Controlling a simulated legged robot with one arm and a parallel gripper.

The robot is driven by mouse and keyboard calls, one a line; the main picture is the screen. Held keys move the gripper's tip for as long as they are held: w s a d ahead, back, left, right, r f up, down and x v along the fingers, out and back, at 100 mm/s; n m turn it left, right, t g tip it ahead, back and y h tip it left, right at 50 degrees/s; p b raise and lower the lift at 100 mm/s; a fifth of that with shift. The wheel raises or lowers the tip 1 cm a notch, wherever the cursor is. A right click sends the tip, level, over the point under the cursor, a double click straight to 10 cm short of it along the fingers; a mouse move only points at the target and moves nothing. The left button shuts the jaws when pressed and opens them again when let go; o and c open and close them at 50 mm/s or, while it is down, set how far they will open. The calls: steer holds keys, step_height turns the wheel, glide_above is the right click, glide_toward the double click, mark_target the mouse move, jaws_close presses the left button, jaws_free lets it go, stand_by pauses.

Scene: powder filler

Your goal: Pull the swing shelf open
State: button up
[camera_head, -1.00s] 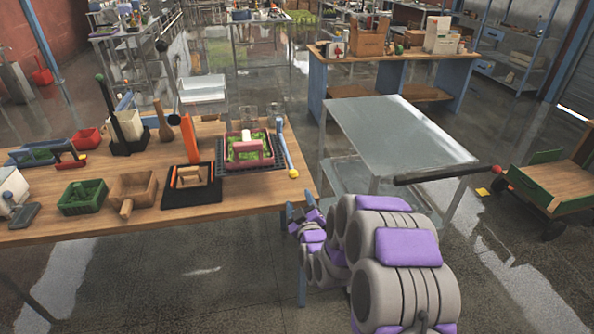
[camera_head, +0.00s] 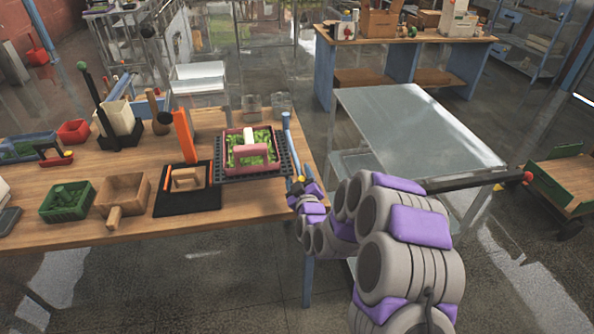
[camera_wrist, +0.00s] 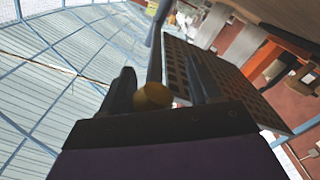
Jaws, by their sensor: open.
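The swing shelf appears to be the black grid shelf (camera_head: 226,177) at the table's right end, holding a pink tray (camera_head: 230,152) with green contents. A blue bar (camera_head: 290,145) with a yellow ball end runs along its right side. My gripper (camera_head: 299,186) is at the table's right edge, right by the yellow end. In the wrist view my gripper (camera_wrist: 163,88) is open, with the yellow ball (camera_wrist: 153,96) showing between its dark fingers. The perforated shelf (camera_wrist: 228,80) lies just right of the fingers. Whether the fingers touch the ball I cannot tell.
The wooden table (camera_head: 150,235) carries a black mat, a wooden box (camera_head: 125,193), a green crate (camera_head: 68,203) and other tools. A green-sided trolley (camera_head: 560,180) is at far right.

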steer(key=shift+w+d+r, duration=0.1)
steer(key=shift+w+d, duration=0.05)
steer(key=shift+d, duration=0.35)
steer(key=shift+a, duration=0.4)
steer(key=c, duration=0.5)
steer(key=shift+f, duration=0.2)
jaws_close()
